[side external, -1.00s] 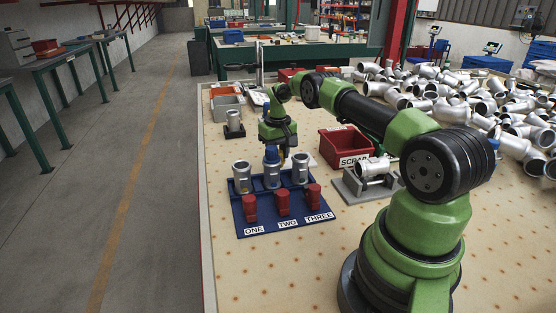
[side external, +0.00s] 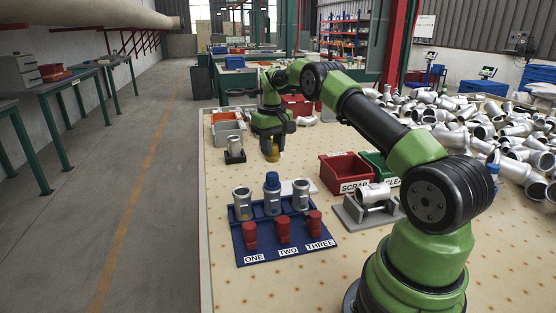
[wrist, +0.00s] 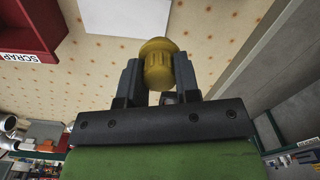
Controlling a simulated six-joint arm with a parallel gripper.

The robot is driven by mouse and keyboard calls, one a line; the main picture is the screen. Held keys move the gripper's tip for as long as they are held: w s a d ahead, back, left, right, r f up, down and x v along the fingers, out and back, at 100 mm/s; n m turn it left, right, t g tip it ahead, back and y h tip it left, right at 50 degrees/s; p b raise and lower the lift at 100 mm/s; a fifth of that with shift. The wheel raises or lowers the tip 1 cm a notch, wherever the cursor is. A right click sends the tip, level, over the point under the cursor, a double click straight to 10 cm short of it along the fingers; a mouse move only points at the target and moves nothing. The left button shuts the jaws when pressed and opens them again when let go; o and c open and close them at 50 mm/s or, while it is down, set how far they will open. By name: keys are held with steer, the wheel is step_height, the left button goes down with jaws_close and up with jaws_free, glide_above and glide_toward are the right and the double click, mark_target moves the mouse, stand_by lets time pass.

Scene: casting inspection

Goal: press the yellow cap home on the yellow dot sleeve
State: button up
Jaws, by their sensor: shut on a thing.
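The yellow cap (wrist: 158,68) is held between the two fingers of my gripper (wrist: 159,82) in the wrist view. In the side view my gripper (side external: 272,143) hangs above the table behind the blue rack, with the yellow cap (side external: 272,155) at its tip. The blue rack (side external: 268,236) is labelled ONE, TWO and THREE and holds upright silver sleeves. The left sleeve (side external: 242,203) and right sleeve (side external: 300,200) look open on top. The middle sleeve (side external: 272,203) wears a blue cap (side external: 272,181).
Red upright pieces (side external: 283,230) stand along the rack's front. A dark stand with a silver sleeve (side external: 235,147) is behind it. The red SCRAP bin (side external: 343,174), a green bin (side external: 377,167) and a grey fixture (side external: 368,208) are to the right. Castings (side external: 500,125) pile up beyond.

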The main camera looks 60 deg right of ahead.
steer(key=w+a+r+n, duration=0.1)
steer(key=a+r+n, duration=0.4)
steer(key=a, duration=0.7)
steer(key=shift+a+r, duration=0.15)
steer(key=shift+a, duration=0.2)
steer(key=shift+f, duration=2.9)
steer(key=shift+f, duration=1.85)
steer(key=o, duration=1)
step_height(320, 180, up, 10)
